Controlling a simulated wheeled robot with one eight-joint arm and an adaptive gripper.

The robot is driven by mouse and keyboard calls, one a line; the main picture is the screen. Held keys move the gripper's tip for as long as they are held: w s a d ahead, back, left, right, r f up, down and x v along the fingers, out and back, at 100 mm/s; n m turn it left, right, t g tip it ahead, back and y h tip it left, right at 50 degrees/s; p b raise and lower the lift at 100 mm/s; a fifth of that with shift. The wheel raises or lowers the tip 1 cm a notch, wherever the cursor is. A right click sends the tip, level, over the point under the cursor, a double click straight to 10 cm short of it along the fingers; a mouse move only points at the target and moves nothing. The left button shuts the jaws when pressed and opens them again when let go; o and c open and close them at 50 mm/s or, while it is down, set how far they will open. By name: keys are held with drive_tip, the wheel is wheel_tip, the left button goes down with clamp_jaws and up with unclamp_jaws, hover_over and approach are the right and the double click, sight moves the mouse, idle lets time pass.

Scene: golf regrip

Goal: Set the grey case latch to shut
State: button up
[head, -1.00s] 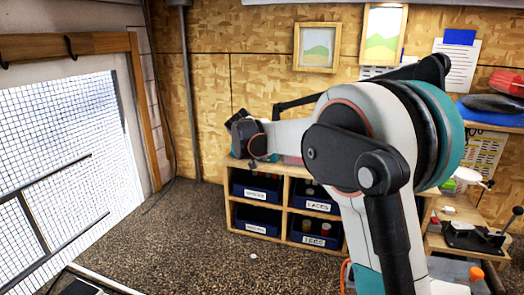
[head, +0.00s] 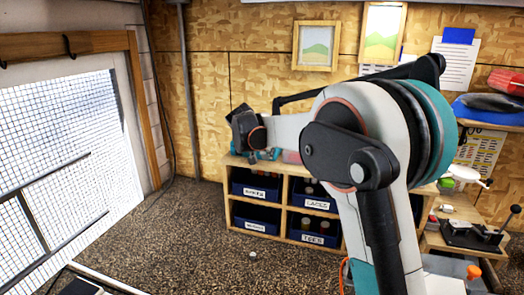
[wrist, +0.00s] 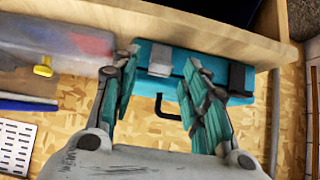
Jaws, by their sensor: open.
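A teal case (wrist: 178,57) lies on the wooden shelf top in the wrist view, with a black handle (wrist: 163,108) on its near side. A light grey latch (wrist: 160,59) sits on the case between my fingertips, and a darker latch (wrist: 237,77) is farther right. I cannot tell whether either latch is up or down. My gripper (wrist: 160,68) is open, its teal-padded fingers on either side of the light grey latch. I cannot tell whether they touch the case. In the head view my gripper (head: 264,154) is small above the shelf unit, and the case is not clear.
A translucent box (wrist: 55,52) with a yellow latch lies left of the case. The wooden shelf unit (head: 284,205) holds blue bins. The wood wall stands behind it. A small white ball (head: 253,254) lies on the open floor.

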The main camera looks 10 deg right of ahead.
drive_tip(key=shift+s, duration=0.1)
drive_tip(key=v, duration=1.2)
drive_tip(key=shift+f, duration=0.1)
drive_tip(key=s+a+f+t+h+b, duration=0.2)
drive_tip(key=s+f+t+b, duration=0.1)
drive_tip(key=f+t+b, duration=0.15)
drive_tip(key=s+a+f+t+h+b, duration=0.1)
drive_tip(key=s+f+t+h+b, duration=0.15)
drive_tip(key=f+b, duration=0.35)
drive_tip(key=x, duration=0.4)
drive_tip(key=b+x, duration=0.1)
drive_tip(key=x, duration=0.9)
drive_tip(key=shift+w+a+r+b, duration=0.1)
drive_tip(key=shift+a+r+b, duration=0.15)
drive_tip(key=shift+r+b, duration=0.1)
clamp_jaws()
